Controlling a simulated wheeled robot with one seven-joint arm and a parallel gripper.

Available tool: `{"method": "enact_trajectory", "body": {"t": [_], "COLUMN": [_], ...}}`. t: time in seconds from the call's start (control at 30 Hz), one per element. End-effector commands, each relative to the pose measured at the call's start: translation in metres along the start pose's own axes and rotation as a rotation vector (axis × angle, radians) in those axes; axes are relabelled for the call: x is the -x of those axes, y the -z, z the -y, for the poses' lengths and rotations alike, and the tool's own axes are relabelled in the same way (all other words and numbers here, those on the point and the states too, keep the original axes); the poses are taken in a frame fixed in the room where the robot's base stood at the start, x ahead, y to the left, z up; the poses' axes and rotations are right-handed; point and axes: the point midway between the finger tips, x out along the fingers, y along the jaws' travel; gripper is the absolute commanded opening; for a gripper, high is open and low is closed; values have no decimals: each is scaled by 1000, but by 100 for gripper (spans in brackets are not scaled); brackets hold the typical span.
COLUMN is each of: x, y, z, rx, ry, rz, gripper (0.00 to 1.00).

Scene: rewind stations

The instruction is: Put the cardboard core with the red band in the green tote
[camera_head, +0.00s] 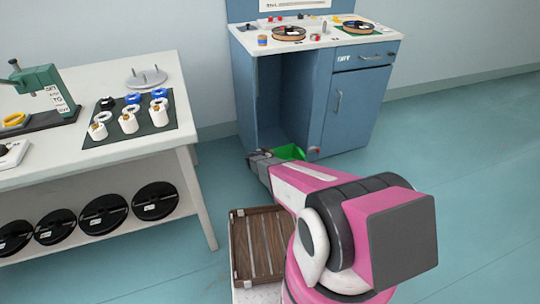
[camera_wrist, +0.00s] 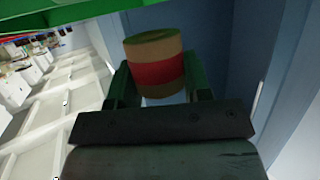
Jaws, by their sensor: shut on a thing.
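The cardboard core with the red band (camera_wrist: 155,72) is brown and shows between the green fingers of my gripper (camera_wrist: 157,86) in the wrist view. My gripper is shut on it. The green tote (camera_head: 289,152) shows as a small green patch in the open lower bay of the blue cabinet. A green edge, likely the tote's, crosses the top of the wrist view (camera_wrist: 75,17). In the head view my gripper (camera_head: 262,158) is just left of the tote; I cannot make out the core there.
The blue cabinet (camera_head: 340,110) has reels on top and side walls around its bay. At left a white table (camera_head: 120,155) holds a dark mat (camera_head: 108,133) with white rolls, and black reels (camera_head: 103,214) below. A brown wooden crate (camera_head: 232,248) stands nearer. Floor is clear at right.

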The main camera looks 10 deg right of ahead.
Motion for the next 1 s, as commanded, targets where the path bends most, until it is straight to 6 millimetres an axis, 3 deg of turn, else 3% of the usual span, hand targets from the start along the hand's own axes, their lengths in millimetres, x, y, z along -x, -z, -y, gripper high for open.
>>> {"method": "enact_trajectory", "body": {"t": [0.1, 0.9, 0.93, 1.0], "x": [-5, -8, -8, -8], "y": [-11, -22, -22, -22], "z": [1, 0, 0, 0], "rx": [0, -1, -1, -1], "ry": [0, 0, 0, 0], "rz": [0, 0, 0, 0], "gripper": [23, 23, 51, 70]}}
